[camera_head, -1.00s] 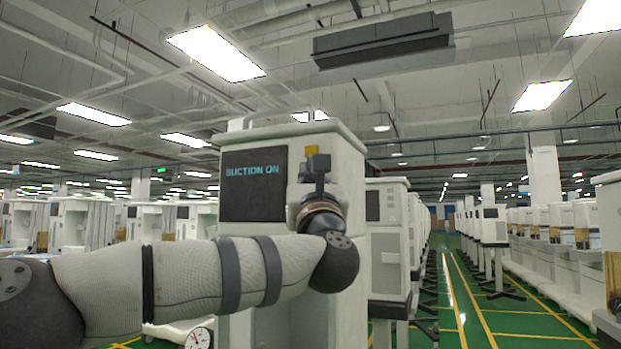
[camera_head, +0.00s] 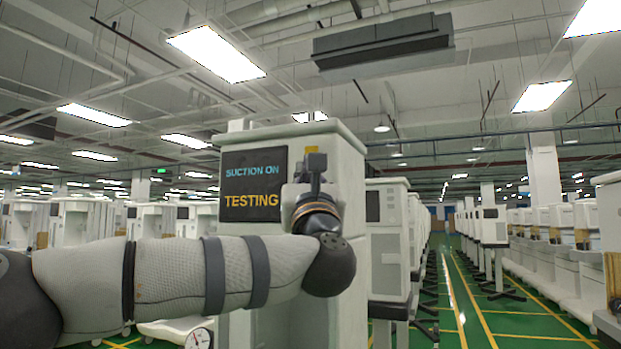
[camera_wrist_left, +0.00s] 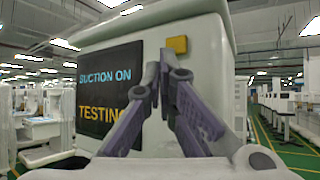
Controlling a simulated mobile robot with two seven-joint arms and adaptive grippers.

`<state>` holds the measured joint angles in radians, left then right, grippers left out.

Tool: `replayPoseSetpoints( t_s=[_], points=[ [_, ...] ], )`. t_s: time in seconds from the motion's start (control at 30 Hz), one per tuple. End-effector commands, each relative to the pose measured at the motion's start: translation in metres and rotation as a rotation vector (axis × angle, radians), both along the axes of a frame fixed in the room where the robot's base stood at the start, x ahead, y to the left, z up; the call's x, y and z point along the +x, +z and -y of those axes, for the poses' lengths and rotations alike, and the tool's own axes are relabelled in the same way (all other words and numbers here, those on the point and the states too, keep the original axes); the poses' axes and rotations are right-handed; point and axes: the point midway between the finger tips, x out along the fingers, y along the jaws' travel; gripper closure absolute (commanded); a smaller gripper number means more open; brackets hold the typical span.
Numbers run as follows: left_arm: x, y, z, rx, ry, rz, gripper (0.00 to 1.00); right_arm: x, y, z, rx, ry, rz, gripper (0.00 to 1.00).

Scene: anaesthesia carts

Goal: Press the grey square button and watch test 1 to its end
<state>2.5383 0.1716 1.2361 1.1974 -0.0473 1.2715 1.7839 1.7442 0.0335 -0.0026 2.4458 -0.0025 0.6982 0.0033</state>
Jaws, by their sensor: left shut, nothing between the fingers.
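The cart's dark screen (camera_head: 252,185) reads "SUCTION ON" in blue and "TESTING" in orange below it. My left gripper (camera_head: 314,160) is at the cart's front, right of the screen. In the wrist view its fingers (camera_wrist_left: 164,58) are shut with nothing between them, and their tips are close to the front panel, just below and left of a yellow square button (camera_wrist_left: 177,44). No grey square button can be made out; the fingers cover part of the panel. My right gripper is not in view.
More white carts (camera_head: 388,240) stand in a row behind, at the right. A green aisle (camera_head: 460,290) with yellow lines is open on the right.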

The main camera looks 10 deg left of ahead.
Motion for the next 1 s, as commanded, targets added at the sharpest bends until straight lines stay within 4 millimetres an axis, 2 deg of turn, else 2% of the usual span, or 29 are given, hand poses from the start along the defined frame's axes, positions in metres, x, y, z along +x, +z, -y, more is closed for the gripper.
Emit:
replayPoseSetpoints(
  t_s=[0.27, 0.7, 1.0],
  points=[
    [-0.004, 0.001, -0.001, 0.000, -0.001, 0.001, 1.00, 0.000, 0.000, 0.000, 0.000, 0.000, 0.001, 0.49],
    [-0.045, 0.001, -0.012, -0.001, -0.002, 0.001, 1.00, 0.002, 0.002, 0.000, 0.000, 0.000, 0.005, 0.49],
    [-0.049, 0.000, -0.013, -0.001, -0.001, 0.001, 1.00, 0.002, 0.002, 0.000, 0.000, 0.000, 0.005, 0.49]
  ],
)
